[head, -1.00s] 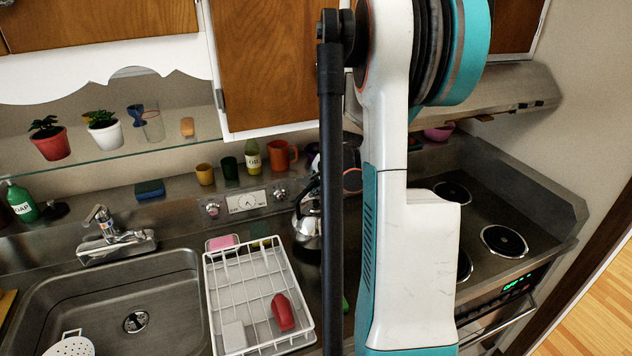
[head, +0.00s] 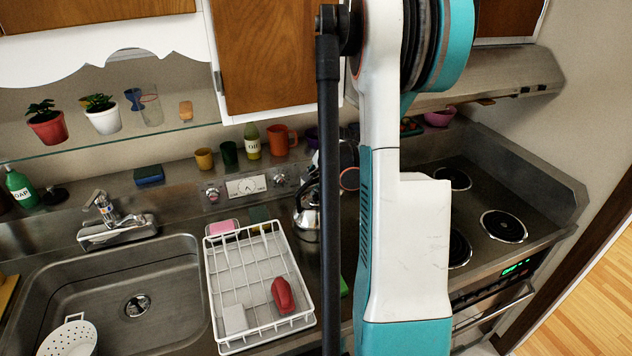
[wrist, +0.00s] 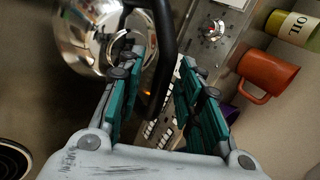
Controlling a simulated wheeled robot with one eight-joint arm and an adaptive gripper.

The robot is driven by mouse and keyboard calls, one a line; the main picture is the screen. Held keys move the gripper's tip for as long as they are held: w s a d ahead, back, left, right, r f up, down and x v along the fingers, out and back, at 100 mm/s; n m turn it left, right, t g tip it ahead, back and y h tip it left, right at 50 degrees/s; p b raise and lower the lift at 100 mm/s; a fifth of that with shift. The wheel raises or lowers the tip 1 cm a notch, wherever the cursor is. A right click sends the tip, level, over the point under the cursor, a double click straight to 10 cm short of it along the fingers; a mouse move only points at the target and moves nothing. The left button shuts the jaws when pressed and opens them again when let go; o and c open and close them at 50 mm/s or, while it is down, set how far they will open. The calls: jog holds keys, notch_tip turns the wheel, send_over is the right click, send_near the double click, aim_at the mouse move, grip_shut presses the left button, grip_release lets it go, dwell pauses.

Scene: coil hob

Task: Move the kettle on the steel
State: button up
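The shiny steel kettle (head: 307,216) with a black handle stands on the steel counter (head: 180,190) behind the dish rack, partly hidden by my arm in the head view. In the wrist view the kettle (wrist: 85,35) fills the upper left, and its dark handle (wrist: 166,45) passes between my fingers. My gripper (wrist: 158,62) is open, with one teal finger on each side of the handle. A gap shows on the right side; whether the left finger touches the handle is unclear.
The coil hob has several dark burners (head: 503,226) at the right. A white dish rack (head: 212,290) stands in front of the kettle, beside the sink (head: 180,262). An orange mug (head: 279,140) and oil bottle (head: 252,142) stand on the ledge behind.

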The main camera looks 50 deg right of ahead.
jog(key=shift+s+r, duration=0.25)
jog(key=shift+r, duration=0.3)
jog(key=p+v, duration=0.1)
jog(key=v, duration=1)
jog(key=shift+p, duration=0.4)
jog(key=shift+a, duration=0.1)
